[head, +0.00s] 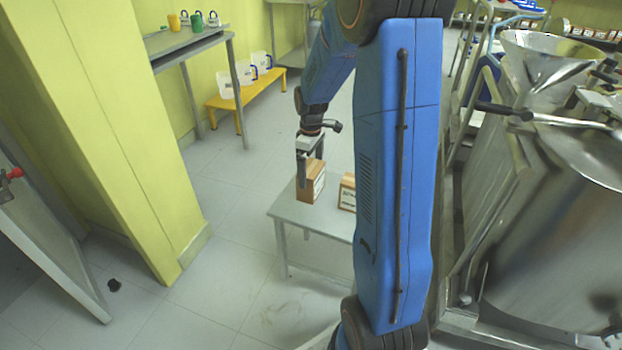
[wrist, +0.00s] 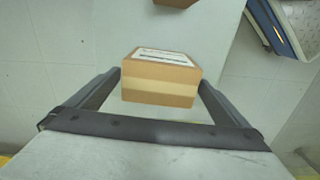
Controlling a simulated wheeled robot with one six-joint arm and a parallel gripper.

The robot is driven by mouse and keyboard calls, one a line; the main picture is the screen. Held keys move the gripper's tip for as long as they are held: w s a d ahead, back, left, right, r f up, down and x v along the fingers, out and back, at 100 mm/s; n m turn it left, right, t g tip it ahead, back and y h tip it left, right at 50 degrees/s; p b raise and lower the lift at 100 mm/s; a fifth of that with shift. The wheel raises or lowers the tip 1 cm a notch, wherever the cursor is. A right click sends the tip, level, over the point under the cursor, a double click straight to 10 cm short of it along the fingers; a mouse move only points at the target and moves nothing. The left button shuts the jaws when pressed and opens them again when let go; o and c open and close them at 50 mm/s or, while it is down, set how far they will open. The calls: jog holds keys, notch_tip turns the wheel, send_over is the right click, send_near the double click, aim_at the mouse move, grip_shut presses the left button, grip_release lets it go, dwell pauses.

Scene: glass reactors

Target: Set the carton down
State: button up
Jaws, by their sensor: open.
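A brown carton (head: 311,184) with a white label stands upright on a small grey table (head: 290,212). My gripper (head: 309,158) is just above and around the top of this carton. In the wrist view, the carton (wrist: 160,84) sits between the two fingertips of my gripper (wrist: 160,86), with tape along its near face. The jaws are open, and whether either finger touches the carton I cannot tell. The table top (wrist: 214,30) shows behind it.
A second carton (head: 347,192) stands on the same table to the right, partly hidden by my arm. A yellow pillar (head: 110,130) is at left, a steel vessel (head: 560,240) at right. A yellow bench (head: 245,92) stands behind.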

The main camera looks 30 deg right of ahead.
notch_tip(320, 180, up, 6)
jog(key=shift+f, duration=0.15)
jog(key=shift+s+a+r, duration=0.1)
jog(key=shift+r, duration=0.15)
jog(key=s+a+r+m+t, duration=0.1)
jog(key=s+a+r+m, duration=0.1)
jog(key=s+a+r, duration=0.35)
jog(key=s+a+r+m+t, duration=0.1)
jog(key=s+a+r, duration=0.2)
jog(key=s, duration=0.6)
jog(key=s+a+r+m+t, duration=0.1)
jog(key=s+a+r+m, duration=0.1)
jog(key=s+a+r, duration=0.4)
jog(key=s+a+f+m+t, duration=0.1)
jog(key=s+f, duration=0.1)
jog(key=s, duration=0.7)
jog(key=shift+s+f+m+t, duration=0.25)
jog(key=shift+s+m+t, duration=0.1)
jog(key=shift+m+t, duration=0.05)
jog(key=shift+c, duration=0.6)
